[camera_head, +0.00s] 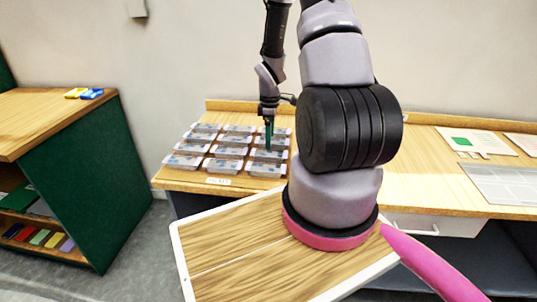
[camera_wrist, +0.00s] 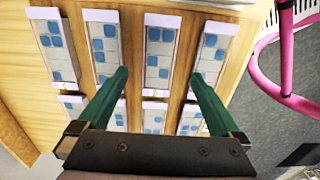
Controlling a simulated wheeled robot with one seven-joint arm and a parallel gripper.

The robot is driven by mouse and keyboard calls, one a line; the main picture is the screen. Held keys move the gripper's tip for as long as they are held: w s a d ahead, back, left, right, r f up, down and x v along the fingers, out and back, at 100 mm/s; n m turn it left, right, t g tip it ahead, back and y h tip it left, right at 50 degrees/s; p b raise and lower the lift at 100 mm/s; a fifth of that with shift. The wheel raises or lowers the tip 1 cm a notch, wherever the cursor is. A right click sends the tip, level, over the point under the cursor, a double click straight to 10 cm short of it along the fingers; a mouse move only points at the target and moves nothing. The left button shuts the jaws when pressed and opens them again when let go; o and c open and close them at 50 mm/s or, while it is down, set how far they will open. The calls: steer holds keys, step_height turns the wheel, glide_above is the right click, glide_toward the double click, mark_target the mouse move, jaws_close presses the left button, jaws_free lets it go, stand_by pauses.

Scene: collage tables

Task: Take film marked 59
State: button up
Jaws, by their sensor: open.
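Several flat grey packs with blue squares, perhaps the films, stand in rows on the wooden table, one of them at the front (camera_head: 223,166). No number 59 is readable on any of them. My gripper (camera_head: 268,148) points down over the right part of the rows, its green fingers apart. In the wrist view, the open fingers of my gripper (camera_wrist: 158,75) straddle the area of one pack (camera_wrist: 160,48), with nothing visibly held. Other packs (camera_wrist: 52,45) lie to either side and in a nearer row partly hidden by my gripper. I cannot tell whether the fingertips touch anything.
A small white label (camera_head: 219,181) is on the table's front edge, too small to read. White sheets (camera_head: 475,142) lie at the right. A green-sided shelf unit (camera_head: 95,175) stands at the left, with yellow and blue items (camera_head: 84,93) on top.

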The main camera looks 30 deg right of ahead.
mark_target(269, 153)
steer(key=f, duration=0.5)
steer(key=shift+w+f, duration=0.1)
steer(key=shift+w, duration=0.1)
steer(key=shift+c, duration=0.3)
steer(key=c, duration=1.4)
steer(key=shift+o, duration=0.2)
